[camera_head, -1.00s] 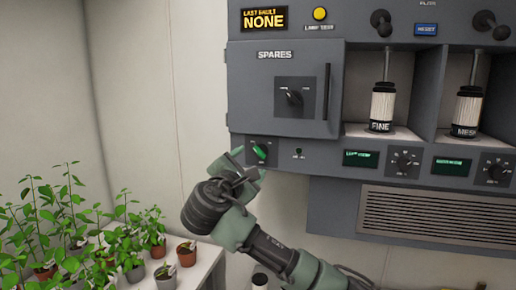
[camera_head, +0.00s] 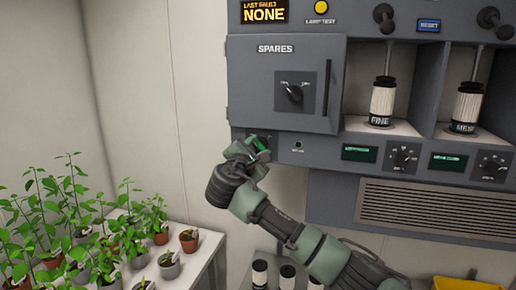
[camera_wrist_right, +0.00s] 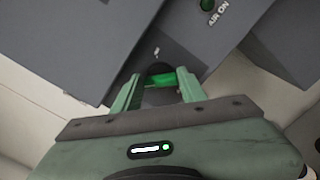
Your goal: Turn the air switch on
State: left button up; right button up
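The air switch is a dark round knob with a green handle (camera_head: 262,143) on the panel strip under the SPARES door. In the head view my right gripper (camera_head: 250,150) is right at it and hides part of it. In the right wrist view the green handle (camera_wrist_right: 161,79) lies between the fingertips of my right gripper (camera_wrist_right: 158,82). The fingers are apart, one on each side; whether either touches the handle is unclear. The AIR ON lamp (camera_wrist_right: 207,4) is dark green, beside the switch; it also shows in the head view (camera_head: 298,145). My left gripper is not in view.
The SPARES door (camera_head: 285,85) with its own black knob (camera_head: 292,92) is just above. FINE (camera_head: 382,100) and MESH (camera_head: 466,107) filters stand in bays to the right. Potted seedlings (camera_head: 160,232) stand on a white table at the lower left.

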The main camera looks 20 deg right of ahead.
jog(key=c, duration=0.6)
jog(key=shift+f+m+b, duration=0.25)
jog(key=shift+m+b, duration=0.45)
jog(key=shift+b, duration=0.35)
jog(key=m+b, duration=0.4)
jog(key=b, duration=0.1)
jog(key=m+b, duration=0.2)
jog(key=m, duration=0.1)
jog(key=shift+f, duration=0.25)
jog(key=shift+c, duration=0.2)
jog(key=m+b, duration=0.3)
jog(key=m, duration=0.1)
jog(key=shift+b, duration=0.35)
jog(key=m+b, duration=0.1)
jog(key=m, duration=0.2)
jog(key=shift+m+b, duration=0.3)
jog(key=shift+b, duration=0.05)
jog(key=shift+f+m+b, duration=0.1)
jog(key=shift+m+b, duration=0.3)
jog(key=shift+m, duration=0.6)
jog(key=o, duration=1.2)
jog(key=shift+o, duration=0.9)
